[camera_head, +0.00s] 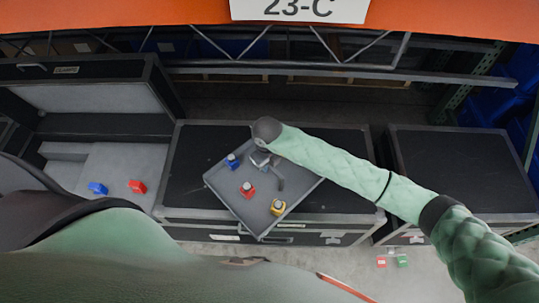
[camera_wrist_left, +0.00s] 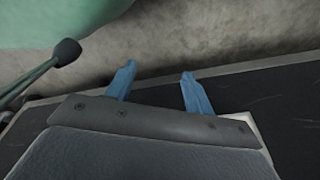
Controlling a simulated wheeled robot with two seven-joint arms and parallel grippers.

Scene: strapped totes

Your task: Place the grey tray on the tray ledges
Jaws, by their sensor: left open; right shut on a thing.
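The grey tray (camera_head: 230,203) is over the middle black case in the head view, turned at an angle to it. It carries a blue piece (camera_head: 232,161), a red piece (camera_head: 248,189) and a yellow piece (camera_head: 278,207). My right gripper (camera_head: 262,159) is shut at the tray's middle, on what looks like its grey handle. An open case with a grey interior (camera_head: 120,165) stands at the left; I cannot make out the tray ledges clearly. My left gripper (camera_wrist_left: 159,72) shows in the left wrist view, its two blue fingers apart and nothing between them.
A blue piece (camera_head: 97,188) and a red piece (camera_head: 137,187) lie inside the open case. Its raised lid (camera_head: 80,68) stands behind. Another black case (camera_head: 460,170) is at the right. Small red (camera_head: 381,262) and green (camera_head: 402,261) things lie on the floor. Metal racking spans the back.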

